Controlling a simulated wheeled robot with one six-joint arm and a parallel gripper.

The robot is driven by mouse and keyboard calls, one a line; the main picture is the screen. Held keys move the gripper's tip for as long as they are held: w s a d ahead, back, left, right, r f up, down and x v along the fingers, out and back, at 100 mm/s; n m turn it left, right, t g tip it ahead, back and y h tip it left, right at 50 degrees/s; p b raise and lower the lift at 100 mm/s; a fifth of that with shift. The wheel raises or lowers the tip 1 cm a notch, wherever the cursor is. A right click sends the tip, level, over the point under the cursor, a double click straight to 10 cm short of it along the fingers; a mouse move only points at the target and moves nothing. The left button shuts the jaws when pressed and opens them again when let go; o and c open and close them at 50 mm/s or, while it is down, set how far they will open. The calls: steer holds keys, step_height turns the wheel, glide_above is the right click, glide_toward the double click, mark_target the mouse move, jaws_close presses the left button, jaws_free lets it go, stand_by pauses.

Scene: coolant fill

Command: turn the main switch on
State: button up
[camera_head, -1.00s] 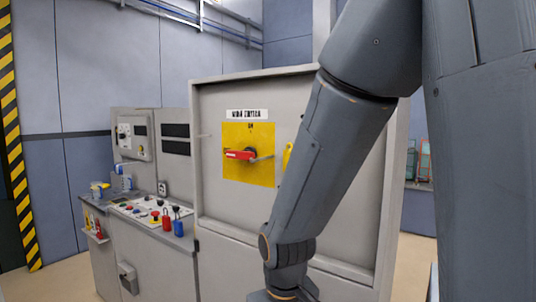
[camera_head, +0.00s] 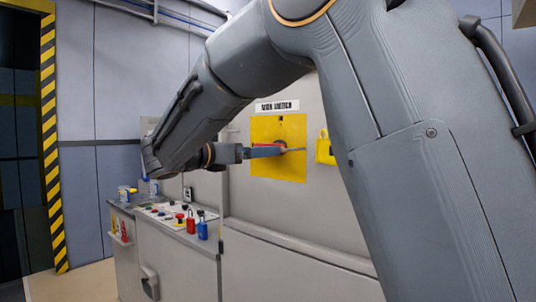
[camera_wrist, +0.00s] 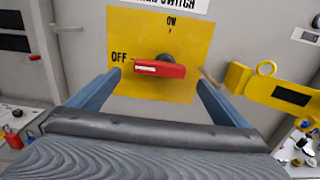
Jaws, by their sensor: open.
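The main switch has a red handle (camera_wrist: 160,69) on a yellow plate (camera_head: 293,128) marked ON at the top and OFF at the left. The handle lies level, with its white-marked end toward OFF. My gripper (camera_wrist: 163,82) is open in the wrist view, with one blue finger on each side of the handle. I cannot tell whether the fingers touch it. In the head view my gripper (camera_head: 268,151) is in front of the plate and hides most of the handle.
A yellow padlock-like piece (camera_wrist: 270,86) hangs right of the plate, close to the right finger. A control desk (camera_head: 165,213) with buttons and red and blue padlocks stands to the left. A striped post (camera_head: 48,130) is at far left.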

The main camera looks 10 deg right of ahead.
steer(key=p+x, duration=0.1)
steer(key=x, duration=0.6)
steer(key=shift+w+d+r+p, duration=0.1)
steer(key=shift+w+d+p, duration=0.1)
steer(key=shift+p, duration=0.15)
steer(key=c, duration=1)
